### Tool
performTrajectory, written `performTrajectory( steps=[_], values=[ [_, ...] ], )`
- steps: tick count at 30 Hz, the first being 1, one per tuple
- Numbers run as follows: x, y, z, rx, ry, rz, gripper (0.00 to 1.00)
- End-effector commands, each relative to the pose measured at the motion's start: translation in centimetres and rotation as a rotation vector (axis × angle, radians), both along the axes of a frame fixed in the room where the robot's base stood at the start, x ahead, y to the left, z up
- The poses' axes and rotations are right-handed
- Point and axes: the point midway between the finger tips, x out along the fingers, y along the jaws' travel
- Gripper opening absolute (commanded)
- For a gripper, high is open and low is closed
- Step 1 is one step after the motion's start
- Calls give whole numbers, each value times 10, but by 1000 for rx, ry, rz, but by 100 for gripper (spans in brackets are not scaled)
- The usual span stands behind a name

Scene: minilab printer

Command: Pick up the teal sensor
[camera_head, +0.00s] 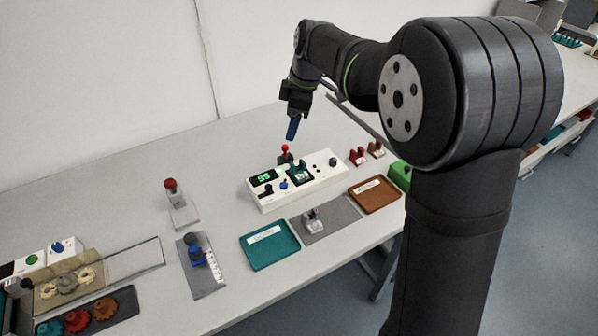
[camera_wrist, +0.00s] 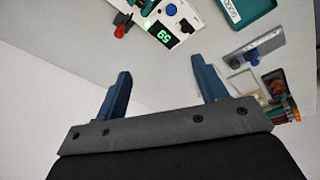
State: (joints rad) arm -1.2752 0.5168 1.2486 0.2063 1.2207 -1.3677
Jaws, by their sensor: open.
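The teal sensor (camera_head: 299,174) appears to be the small teal piece with a pale label, seated on the white console (camera_head: 322,170). In the wrist view, part of a teal piece shows at the top edge beside the console (camera_wrist: 180,15), too cropped to identify surely. My gripper (camera_head: 292,128) hangs above and behind the console, apart from it. Its two blue fingers are spread with nothing between them in the wrist view (camera_wrist: 163,84).
A red-knobbed lever (camera_head: 285,152) stands at the console's back edge, below my gripper. A teal tray (camera_head: 269,246), a grey mat (camera_head: 344,211) and a brown tray (camera_head: 375,194) lie in front. Red and brown pieces (camera_head: 358,156) stand to the right. The table behind is clear.

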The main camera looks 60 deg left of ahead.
Motion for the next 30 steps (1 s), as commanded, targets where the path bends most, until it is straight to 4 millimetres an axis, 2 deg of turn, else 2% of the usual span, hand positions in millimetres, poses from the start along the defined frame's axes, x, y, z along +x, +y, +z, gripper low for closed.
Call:
performTrajectory(
  steps=[9, 15, 19, 23, 26, 30],
  values=[
    [16, 18, -12, -180, 10, -571, 65],
    [24, 25, -17, -242, -9, -871, 65],
    [27, 27, -18, -258, -18, -977, 65],
    [28, 27, -25, -266, -22, -1012, 65],
    [28, 27, -41, -266, -22, -1013, 65],
    [28, 27, -72, -268, -22, -1012, 65]
  ],
)
